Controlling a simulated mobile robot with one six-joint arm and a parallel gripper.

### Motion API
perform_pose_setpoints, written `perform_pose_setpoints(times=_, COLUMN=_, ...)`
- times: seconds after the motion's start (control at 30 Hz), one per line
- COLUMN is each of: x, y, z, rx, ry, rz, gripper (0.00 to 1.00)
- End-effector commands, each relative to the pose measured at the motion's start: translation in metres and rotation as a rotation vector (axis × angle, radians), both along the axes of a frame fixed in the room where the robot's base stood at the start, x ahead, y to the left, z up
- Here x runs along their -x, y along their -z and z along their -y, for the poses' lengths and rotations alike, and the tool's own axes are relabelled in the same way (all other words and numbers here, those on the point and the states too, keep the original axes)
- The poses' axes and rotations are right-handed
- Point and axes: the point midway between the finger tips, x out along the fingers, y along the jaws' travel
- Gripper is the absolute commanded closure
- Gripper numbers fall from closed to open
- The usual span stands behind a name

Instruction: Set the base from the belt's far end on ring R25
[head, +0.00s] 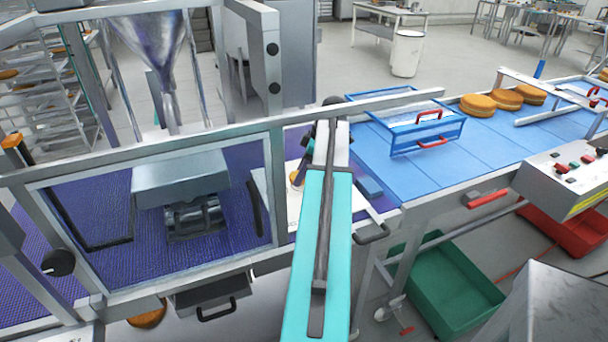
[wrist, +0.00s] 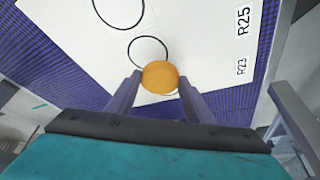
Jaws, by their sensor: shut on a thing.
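The base is a round golden-orange cake (wrist: 160,77). My gripper (wrist: 159,88) is shut on it, with one finger on each side, over a white board (wrist: 205,50). The base also shows in the head view (head: 296,179), beside my arm. In the wrist view it overlaps the near edge of one black ring (wrist: 131,50). A second ring (wrist: 118,29) lies farther up, partly cut off by the frame. The label R25 (wrist: 243,21) is level with the farther ring and R23 (wrist: 241,66) is closer to the nearer one. I cannot tell the base's height above the board.
The board lies on a purple belt (head: 235,200) behind a framed guard (head: 150,158). A blue belt (head: 375,170) to the right has a blue guard with red handles (head: 428,132) and several cakes (head: 505,97) at its far end. A control box (head: 562,180) stands right.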

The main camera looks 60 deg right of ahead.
Motion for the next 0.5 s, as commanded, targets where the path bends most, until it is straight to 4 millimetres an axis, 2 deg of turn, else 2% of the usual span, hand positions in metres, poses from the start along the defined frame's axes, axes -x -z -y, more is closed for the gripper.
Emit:
perform_pose_setpoints(times=0.03, x=-0.002, y=-0.002, z=0.008, rx=0.0, ry=0.0, rz=0.0, gripper=0.63)
perform_pose_setpoints(times=0.2, x=-0.004, y=0.0, z=0.018, rx=0.0, ry=0.0, rz=0.0, gripper=0.63)
perform_pose_setpoints(times=0.5, x=-0.003, y=0.002, z=0.019, rx=0.0, ry=0.0, rz=0.0, gripper=0.63)
